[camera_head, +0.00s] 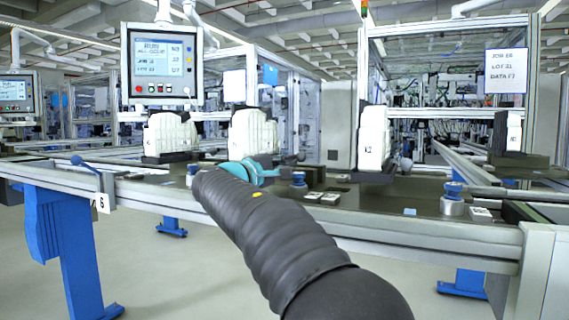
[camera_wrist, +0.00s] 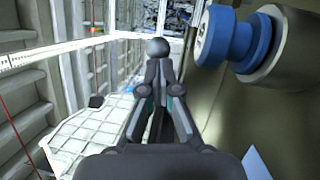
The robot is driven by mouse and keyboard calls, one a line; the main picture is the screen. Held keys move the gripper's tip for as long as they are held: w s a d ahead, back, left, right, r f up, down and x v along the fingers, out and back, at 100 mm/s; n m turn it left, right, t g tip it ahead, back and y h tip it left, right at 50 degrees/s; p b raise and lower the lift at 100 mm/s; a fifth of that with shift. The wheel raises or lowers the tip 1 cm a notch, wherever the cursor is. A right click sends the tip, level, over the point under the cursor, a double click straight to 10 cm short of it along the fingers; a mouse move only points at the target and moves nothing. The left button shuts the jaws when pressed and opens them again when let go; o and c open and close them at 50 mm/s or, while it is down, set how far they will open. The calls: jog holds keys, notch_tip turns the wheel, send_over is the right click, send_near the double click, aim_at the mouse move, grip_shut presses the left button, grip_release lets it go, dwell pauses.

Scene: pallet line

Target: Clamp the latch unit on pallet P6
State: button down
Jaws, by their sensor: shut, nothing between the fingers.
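My gripper (camera_wrist: 159,75) is shut and empty in the wrist view, with its dark fingers together. A dark round end shows at the fingertips; I cannot tell whether it is part of the gripper. A blue knob on a metal cylinder (camera_wrist: 225,38) is to the right of the fingers, apart from them in the picture. In the head view, similar blue-topped cylinders stand on the line, at left (camera_head: 192,172), middle (camera_head: 298,178) and right (camera_head: 453,192).
White castings stand on the line, including one marked K2 (camera_head: 374,140). A blue-ended lever (camera_head: 78,161) and a tag reading 6 (camera_head: 102,203) are at the rail's left. A screen (camera_head: 162,62) rises behind. A pale gridded part (camera_wrist: 88,132) is left of my gripper.

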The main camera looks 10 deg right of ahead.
jog(key=d, duration=0.3)
jog(key=shift+w+b, duration=0.15)
jog(key=shift+b, duration=0.2)
jog(key=shift+a, duration=0.25)
